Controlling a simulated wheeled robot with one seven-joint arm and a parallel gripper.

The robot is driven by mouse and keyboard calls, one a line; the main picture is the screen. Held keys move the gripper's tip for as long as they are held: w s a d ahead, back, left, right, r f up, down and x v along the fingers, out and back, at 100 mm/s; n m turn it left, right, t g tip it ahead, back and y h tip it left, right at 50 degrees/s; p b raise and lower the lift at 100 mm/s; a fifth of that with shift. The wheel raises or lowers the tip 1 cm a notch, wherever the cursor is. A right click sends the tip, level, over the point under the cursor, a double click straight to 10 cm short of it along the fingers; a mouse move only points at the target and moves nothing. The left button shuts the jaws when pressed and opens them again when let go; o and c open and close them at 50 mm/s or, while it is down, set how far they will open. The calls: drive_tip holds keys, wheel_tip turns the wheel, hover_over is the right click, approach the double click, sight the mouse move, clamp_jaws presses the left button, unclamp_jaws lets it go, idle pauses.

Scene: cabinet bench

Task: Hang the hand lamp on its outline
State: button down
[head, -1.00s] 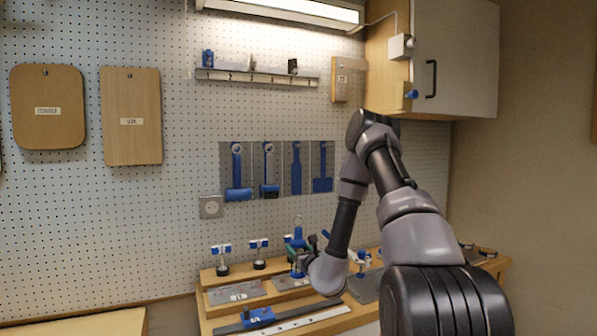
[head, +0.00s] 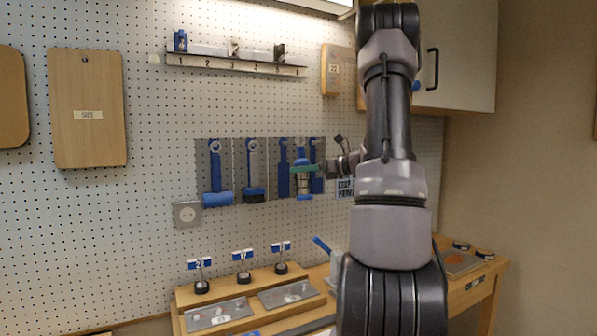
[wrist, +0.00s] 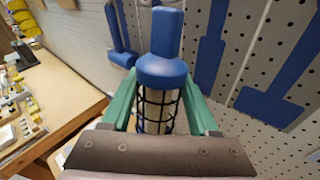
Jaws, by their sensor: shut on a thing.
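The hand lamp (head: 302,155) has a blue handle above a dark wire cage. It stands upright in front of the tool panels, apart from them as far as I can tell. My gripper (head: 305,169) is shut on it with green fingers either side. In the wrist view the lamp (wrist: 162,70) is between the fingers (wrist: 160,88), handle up, cage partly hidden by my gripper. A narrow blue outline (head: 283,170) and a broad-ended blue outline (head: 316,182) are on the grey panels; the lamp partly covers the latter panel. The narrow outline also shows in the wrist view (wrist: 208,52).
A socket (head: 186,214) is below left. A numbered rail (head: 235,64) and the cabinet (head: 455,60) are above. The wooden bench rack (head: 245,280) below holds small parts.

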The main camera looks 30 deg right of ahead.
drive_tip(key=w+f, duration=0.1)
drive_tip(key=w, duration=0.7)
drive_tip(key=shift+w+a+f, duration=0.15)
drive_tip(key=shift+w+f, duration=0.05)
drive_tip(key=shift+w, duration=0.05)
idle(0.6)
idle(0.6)
drive_tip(key=shift+c, duration=0.3)
unclamp_jaws()
